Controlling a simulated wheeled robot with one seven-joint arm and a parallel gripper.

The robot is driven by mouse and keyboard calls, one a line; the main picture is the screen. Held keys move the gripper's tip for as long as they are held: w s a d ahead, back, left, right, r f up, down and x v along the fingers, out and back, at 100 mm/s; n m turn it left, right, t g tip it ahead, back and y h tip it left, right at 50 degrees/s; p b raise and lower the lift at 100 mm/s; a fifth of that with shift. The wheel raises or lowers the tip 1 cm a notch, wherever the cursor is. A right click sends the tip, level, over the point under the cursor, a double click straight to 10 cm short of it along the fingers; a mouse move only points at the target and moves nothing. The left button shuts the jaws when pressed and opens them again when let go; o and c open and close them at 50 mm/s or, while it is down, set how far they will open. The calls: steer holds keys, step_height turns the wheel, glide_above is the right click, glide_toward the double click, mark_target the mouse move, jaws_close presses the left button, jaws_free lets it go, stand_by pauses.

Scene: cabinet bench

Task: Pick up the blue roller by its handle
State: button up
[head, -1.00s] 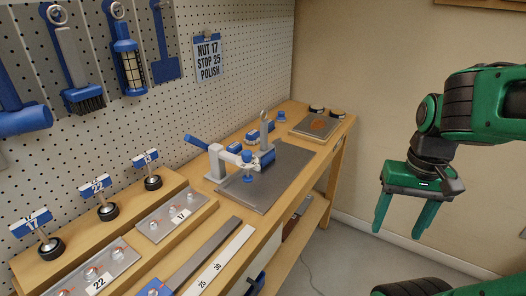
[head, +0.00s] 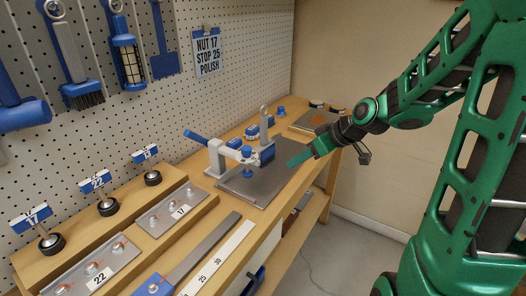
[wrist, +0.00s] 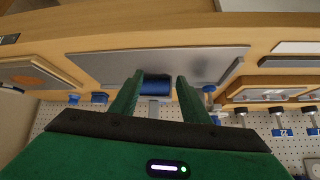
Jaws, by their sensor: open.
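In the wrist view my gripper (wrist: 160,80) is open, with a finger on either side of the roller. Contact cannot be told.
A white toggle clamp (head: 217,158) with a blue lever stands left of the roller. Blue blocks (head: 251,132) sit behind it by the pegboard (head: 250,60). A board with an orange patch (head: 312,120) lies at the far end. The plate's right part is clear.

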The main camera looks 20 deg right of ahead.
mark_target(267, 133)
steer(key=w+a+r+t+y, duration=0.1)
steer(key=w, duration=0.2)
steer(key=w+a+r+n+t+y, duration=0.1)
steer(key=w+r, duration=0.1)
steer(key=w, duration=0.1)
steer(key=w+a+r+t+y, duration=0.1)
steer(key=w, duration=0.2)
steer(key=shift+a+r+n+t, duration=0.15)
steer(key=shift+a+n+t, duration=0.05)
steer(key=shift+n+t, duration=0.2)
steer(key=x, duration=0.5)
steer(key=shift+w+a, duration=0.2)
steer(key=shift+a, duration=0.05)
steer(key=x, duration=0.4)
steer(key=shift+a, duration=0.35)
steer(key=shift+w+a, duration=0.2)
steer(key=shift+w, duration=0.15)
steer(key=shift+c, duration=0.3)
jaws_close()
